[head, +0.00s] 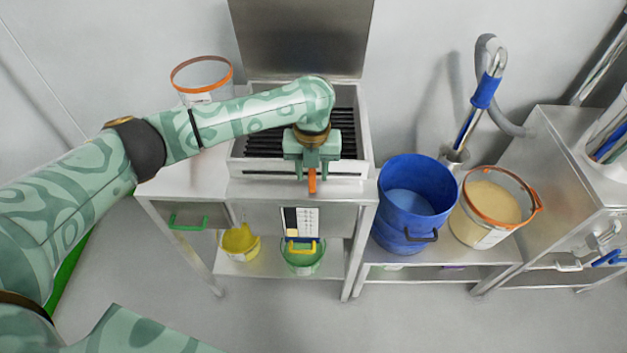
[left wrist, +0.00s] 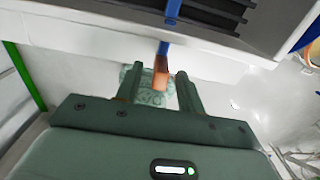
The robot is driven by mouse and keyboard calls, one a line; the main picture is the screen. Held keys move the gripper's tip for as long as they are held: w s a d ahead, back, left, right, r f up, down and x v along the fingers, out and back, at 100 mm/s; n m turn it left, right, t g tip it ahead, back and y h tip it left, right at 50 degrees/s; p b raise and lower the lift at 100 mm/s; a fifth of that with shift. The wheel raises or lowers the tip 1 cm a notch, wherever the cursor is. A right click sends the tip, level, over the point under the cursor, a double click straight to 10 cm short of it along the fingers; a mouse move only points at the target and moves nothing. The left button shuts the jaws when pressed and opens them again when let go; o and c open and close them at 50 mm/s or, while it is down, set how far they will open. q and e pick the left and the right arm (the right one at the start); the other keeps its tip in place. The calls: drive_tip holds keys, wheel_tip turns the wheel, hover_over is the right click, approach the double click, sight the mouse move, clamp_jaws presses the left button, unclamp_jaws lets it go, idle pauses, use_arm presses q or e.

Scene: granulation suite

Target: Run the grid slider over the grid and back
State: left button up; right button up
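The grid (head: 262,142) is a set of dark bars in a steel box on the table, seen in the head view; its bars also show at the top of the left wrist view (left wrist: 215,10). The slider's orange handle (head: 312,182) sticks out at the front of the box. In the left wrist view the handle (left wrist: 160,76) joins a blue stem (left wrist: 164,47). My left gripper (head: 312,162) is at the box's front, pointing at the handle. Its fingers (left wrist: 157,88) are open, one on each side of the handle, with gaps visible. My right gripper is out of view.
A raised steel lid (head: 302,38) stands behind the grid. A clear tub with orange rim (head: 200,78) is behind my left arm. A blue bucket (head: 412,205) and a tub of pale powder (head: 490,207) stand to the right. Yellow (head: 240,243) and green (head: 302,260) pails sit below.

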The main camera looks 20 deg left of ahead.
use_arm(q)
drive_tip(key=shift+f+b, duration=0.35)
drive_tip(key=shift+f, duration=0.9)
clamp_jaws()
drive_tip(key=a+p, duration=0.1)
drive_tip(key=a, duration=0.1)
drive_tip(key=s+a+p, duration=0.1)
drive_tip(key=a+p, duration=0.1)
drive_tip(key=s+a+p, duration=0.1)
drive_tip(key=a, duration=0.2)
drive_tip(key=shift+r+p, duration=0.4)
drive_tip(key=a+p, duration=0.1)
drive_tip(key=a, duration=0.1)
drive_tip(key=s+a, duration=0.1)
drive_tip(key=a, duration=0.1)
drive_tip(key=s+a+p, duration=0.1)
drive_tip(key=a, duration=0.2)
drive_tip(key=shift+a+f+p, duration=0.1)
drive_tip(key=shift+f+p, duration=0.2)
drive_tip(key=shift+p, duration=0.05)
drive_tip(key=shift+s+a+f, duration=0.1)
drive_tip(key=shift+s+a, duration=0.05)
drive_tip(key=shift+a, duration=0.25)
